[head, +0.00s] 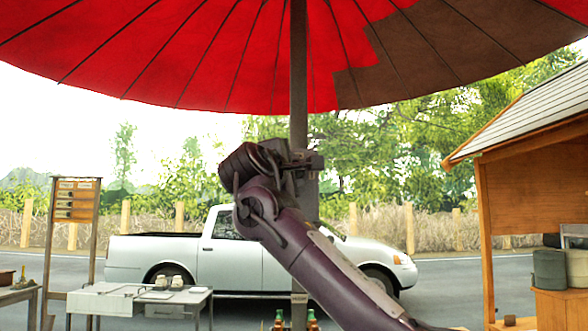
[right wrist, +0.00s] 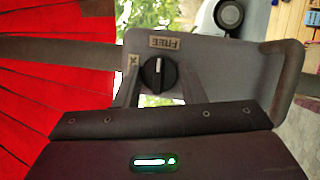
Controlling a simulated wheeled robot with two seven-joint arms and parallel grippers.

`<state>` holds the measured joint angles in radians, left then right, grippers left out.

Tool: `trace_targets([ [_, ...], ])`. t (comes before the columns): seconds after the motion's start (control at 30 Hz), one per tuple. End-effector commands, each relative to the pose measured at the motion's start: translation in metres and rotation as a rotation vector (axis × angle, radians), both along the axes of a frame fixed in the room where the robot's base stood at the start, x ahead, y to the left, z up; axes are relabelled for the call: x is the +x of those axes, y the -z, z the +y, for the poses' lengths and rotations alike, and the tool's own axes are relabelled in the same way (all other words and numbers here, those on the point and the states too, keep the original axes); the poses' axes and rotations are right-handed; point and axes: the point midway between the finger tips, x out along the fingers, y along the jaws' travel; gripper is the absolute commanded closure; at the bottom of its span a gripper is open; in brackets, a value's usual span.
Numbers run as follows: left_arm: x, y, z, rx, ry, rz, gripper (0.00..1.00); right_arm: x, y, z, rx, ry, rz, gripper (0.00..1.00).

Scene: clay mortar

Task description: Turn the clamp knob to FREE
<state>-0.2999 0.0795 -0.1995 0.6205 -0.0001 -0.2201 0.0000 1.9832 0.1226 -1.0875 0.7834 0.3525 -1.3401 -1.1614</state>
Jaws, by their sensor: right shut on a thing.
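The clamp knob (right wrist: 157,75) is a round black dial with a white pointer line, on a grey clamp plate (right wrist: 222,75) in the right wrist view. A FREE label (right wrist: 165,42) reads upside down above the knob. A second, partly hidden label (right wrist: 134,62) ending in K sits to its left. The pointer aims upward in the picture, near FREE's left end. My right gripper (right wrist: 158,88) is shut on the knob, one finger on each side. In the head view my right gripper (head: 308,162) reaches the umbrella pole and largely hides the clamp. My left gripper is out of view.
The dark pole (head: 298,70) rises to a red and brown umbrella (head: 210,55). A curved grey bar (right wrist: 291,82) borders the plate's right side. A white pickup (head: 235,262), a table (head: 110,297) and a wooden stall (head: 530,185) stand farther away.

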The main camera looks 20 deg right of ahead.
Motion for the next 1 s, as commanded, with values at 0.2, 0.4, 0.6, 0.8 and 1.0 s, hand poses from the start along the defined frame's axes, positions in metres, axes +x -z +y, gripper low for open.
trace_targets([
  [0.2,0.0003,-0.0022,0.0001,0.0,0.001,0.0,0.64,-0.0003,-0.0015,0.0008,0.045,-0.002,-0.016,0.86],
  [0.4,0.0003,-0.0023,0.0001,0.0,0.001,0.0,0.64,-0.0003,-0.0013,0.0006,0.055,-0.002,-0.018,0.86],
  [0.6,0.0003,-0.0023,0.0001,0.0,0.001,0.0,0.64,-0.0003,-0.0014,0.0006,0.055,-0.002,-0.019,0.86],
  [0.8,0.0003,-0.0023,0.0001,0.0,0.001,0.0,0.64,-0.0003,-0.0013,0.0004,0.055,-0.002,-0.018,0.45],
  [1.0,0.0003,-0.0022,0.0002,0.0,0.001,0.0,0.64,-0.0002,-0.001,0.0003,0.053,-0.002,-0.017,0.42],
])
